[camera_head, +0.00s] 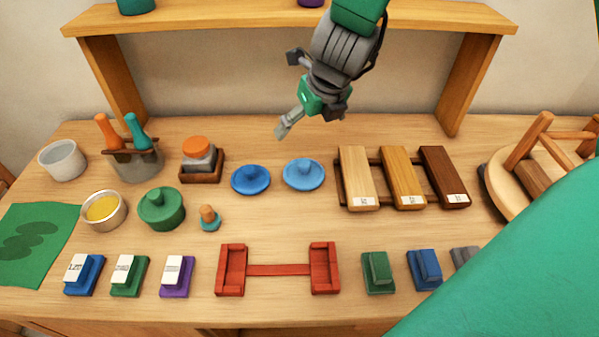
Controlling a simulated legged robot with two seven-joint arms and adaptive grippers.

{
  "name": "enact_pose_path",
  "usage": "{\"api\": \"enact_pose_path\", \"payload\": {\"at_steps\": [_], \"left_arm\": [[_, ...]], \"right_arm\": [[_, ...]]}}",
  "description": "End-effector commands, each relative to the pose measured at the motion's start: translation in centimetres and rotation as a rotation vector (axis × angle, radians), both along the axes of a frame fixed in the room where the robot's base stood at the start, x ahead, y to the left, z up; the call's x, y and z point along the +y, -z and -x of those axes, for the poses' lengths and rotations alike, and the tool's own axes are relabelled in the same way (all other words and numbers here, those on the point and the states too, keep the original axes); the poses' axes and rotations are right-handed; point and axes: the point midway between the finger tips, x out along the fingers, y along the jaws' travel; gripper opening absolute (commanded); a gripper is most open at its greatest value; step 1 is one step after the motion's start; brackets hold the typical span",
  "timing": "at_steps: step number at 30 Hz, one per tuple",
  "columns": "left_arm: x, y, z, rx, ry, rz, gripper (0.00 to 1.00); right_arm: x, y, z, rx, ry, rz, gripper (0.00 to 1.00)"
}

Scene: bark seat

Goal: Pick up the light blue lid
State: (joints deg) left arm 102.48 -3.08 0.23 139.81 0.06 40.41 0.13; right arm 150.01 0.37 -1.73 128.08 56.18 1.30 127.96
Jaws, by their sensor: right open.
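The light blue lid (303,175) is a round disc with a small knob, lying flat on the wooden table. A darker blue lid (250,180) of similar shape lies just left of it, with a narrow gap between them. My right gripper (298,96) is open and empty above the back of the table, behind the light blue lid in the picture and apart from it. Nothing hides the light blue lid. My left gripper is not in view.
Wooden sample boards (358,185) on a rack stand right of the lid. A red bracket (279,270) lies in front. A raised shelf (240,20) spans the back.

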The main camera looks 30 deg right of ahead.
Motion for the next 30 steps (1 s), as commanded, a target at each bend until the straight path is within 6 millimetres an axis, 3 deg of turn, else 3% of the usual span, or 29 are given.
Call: {"api": "enact_pose_path", "payload": {"at_steps": [1, 12, 17, 24, 30], "left_arm": [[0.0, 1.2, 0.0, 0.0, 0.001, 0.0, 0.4], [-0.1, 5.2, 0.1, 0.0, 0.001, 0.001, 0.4], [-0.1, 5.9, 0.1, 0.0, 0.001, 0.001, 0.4], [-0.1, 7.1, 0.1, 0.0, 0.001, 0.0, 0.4], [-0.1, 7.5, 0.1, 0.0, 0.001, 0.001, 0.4]], "right_arm": [[-0.1, 1.2, 0.1, 0.0, 0.0, -0.001, 1.0], [0.1, 5.2, -0.1, 0.001, 0.0, 0.002, 1.0], [0.3, 6.5, -0.3, 0.003, -0.002, 0.004, 1.0], [-0.3, 11.0, -2.0, 0.006, 0.0, -0.003, 1.0], [-0.7, 13.2, -3.1, 0.002, 0.0, -0.002, 1.0]]}}
